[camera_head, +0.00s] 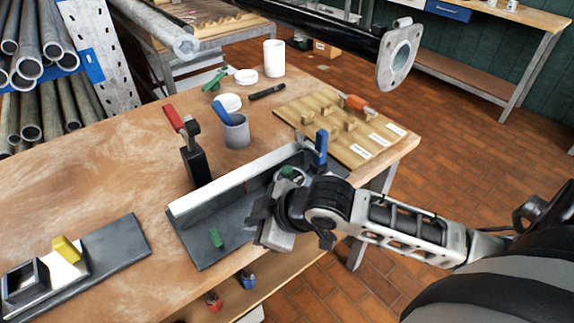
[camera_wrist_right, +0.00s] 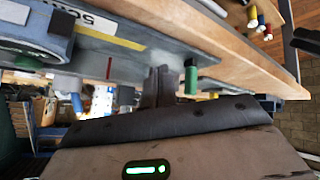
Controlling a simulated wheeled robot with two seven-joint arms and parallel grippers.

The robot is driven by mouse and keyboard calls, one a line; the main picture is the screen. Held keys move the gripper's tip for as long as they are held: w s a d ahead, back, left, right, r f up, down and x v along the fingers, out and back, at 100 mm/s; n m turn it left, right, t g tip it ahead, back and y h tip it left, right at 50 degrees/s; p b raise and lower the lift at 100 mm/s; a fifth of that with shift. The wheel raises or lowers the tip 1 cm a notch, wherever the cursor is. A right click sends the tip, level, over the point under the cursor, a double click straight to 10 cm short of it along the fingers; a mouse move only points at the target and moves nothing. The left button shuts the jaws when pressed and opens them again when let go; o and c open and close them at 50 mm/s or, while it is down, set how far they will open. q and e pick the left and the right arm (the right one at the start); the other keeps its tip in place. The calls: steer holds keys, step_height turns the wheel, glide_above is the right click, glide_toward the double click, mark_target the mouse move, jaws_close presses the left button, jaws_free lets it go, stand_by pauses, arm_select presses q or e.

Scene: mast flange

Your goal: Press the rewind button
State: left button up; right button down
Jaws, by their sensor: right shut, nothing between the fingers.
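A grey device (camera_head: 207,240) with a long white-topped ridge sits at the table's front edge. I cannot read which is rewind. My left gripper is not in view.
A black block with a red-handled lever (camera_head: 192,150) and a grey cup (camera_head: 236,131) stand behind the device. A wooden board with pegs (camera_head: 330,122) lies at the right. Another dark fixture (camera_head: 115,253) lies at left. A dark flanged pipe (camera_head: 398,60) hangs above.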

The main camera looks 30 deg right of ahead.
steer(key=w+d+r+n, duration=0.2)
steer(key=w+d+r, duration=0.3)
step_height(320, 180, up, 7)
steer(key=t+h, duration=0.1)
steer(key=h, duration=0.1)
glide_above(287, 170)
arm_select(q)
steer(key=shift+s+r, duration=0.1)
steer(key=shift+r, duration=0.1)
arm_select(e)
steer(key=shift+s+d+r, duration=0.2)
steer(key=shift+s+d, duration=0.15)
steer(key=shift+s, duration=0.05)
